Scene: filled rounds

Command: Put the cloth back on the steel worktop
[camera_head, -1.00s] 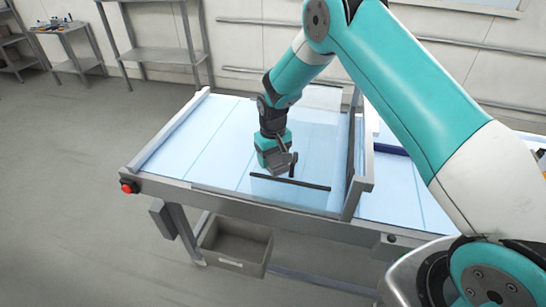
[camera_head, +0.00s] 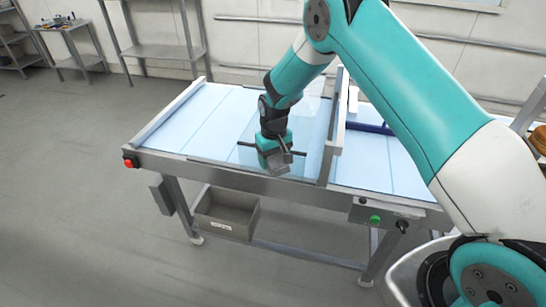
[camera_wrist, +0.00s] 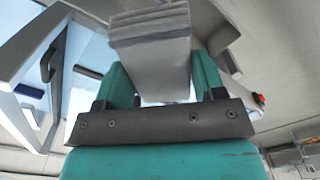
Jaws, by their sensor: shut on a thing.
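My gripper (camera_head: 274,155) hangs pointing down in front of the conveyor table's clear guard in the head view. In the wrist view its two teal fingers are shut on a folded light-grey cloth (camera_wrist: 150,35), which shows stacked layers at its end. The cloth (camera_head: 281,164) is a small grey patch under the gripper in the head view, mostly hidden by it. A steel table (camera_head: 155,50) with a bare top stands at the back left against the wall; I cannot tell whether it is the steel worktop.
The conveyor table (camera_head: 190,120) has a pale blue belt, a clear guard (camera_head: 310,110) with a dark bar, and a red button (camera_head: 130,163). A smaller table (camera_head: 75,45) holds tools. The floor (camera_head: 80,220) at left is clear.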

